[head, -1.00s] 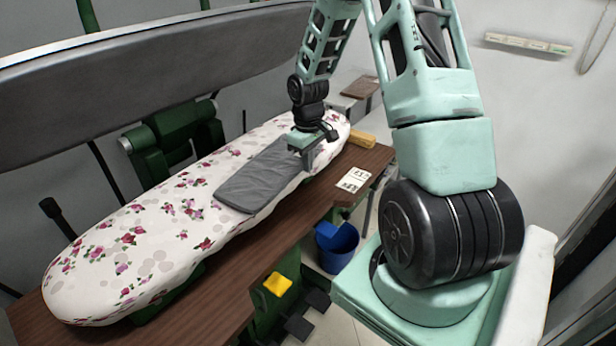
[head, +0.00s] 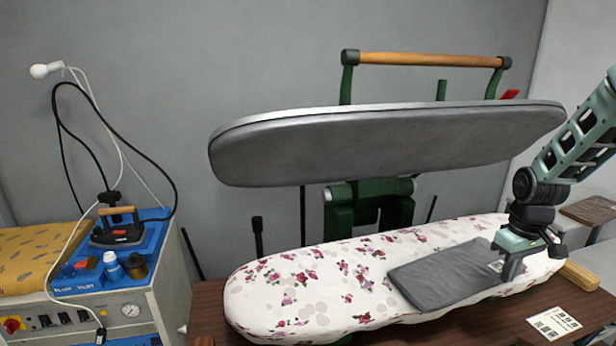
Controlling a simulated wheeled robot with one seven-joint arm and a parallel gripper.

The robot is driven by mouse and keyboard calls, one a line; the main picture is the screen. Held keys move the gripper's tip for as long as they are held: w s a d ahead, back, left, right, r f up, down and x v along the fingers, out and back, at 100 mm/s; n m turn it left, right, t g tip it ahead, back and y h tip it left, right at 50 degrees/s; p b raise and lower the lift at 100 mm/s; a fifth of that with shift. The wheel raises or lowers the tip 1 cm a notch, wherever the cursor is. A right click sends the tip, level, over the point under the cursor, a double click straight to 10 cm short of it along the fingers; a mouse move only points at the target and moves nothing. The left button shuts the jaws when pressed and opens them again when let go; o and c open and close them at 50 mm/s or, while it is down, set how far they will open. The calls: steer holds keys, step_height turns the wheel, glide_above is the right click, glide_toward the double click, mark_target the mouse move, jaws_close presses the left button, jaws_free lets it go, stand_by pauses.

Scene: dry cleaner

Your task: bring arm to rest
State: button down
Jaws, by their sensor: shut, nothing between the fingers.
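My gripper (head: 508,270) is at the right of the head view, pointing down over the right part of the floral ironing board. Its fingers are shut and hold nothing. Its tips are at the right end of a folded grey cloth (head: 440,277), which lies flat on the board. I cannot tell whether the tips touch the cloth. My arm reaches in from the right edge.
The floral board (head: 300,297) rests on a brown table (head: 208,305). A grey press plate (head: 390,145) with a wooden handle (head: 430,59) hangs over it. At left, a blue-topped unit (head: 140,262) bears an iron (head: 118,230) and bottles. A printed card (head: 553,322) lies at right.

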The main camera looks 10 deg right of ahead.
steer(key=s+a+r+n+b, duration=0.2)
steer(key=a, duration=1.1)
steer(key=s+a+r+n+b, duration=0.1)
steer(key=a, duration=1.1)
steer(key=s+a+n+b, duration=0.1)
steer(key=s+a+n, duration=0.1)
steer(key=s+a, duration=0.5)
steer(key=s+a+n+b, duration=0.1)
steer(key=s+a+b, duration=0.1)
steer(key=s+a, duration=0.5)
steer(key=s, duration=0.4)
steer(key=shift+s+r+n+y, duration=0.2)
steer(key=shift+r+n+y, duration=0.1)
steer(key=shift+n, duration=0.1)
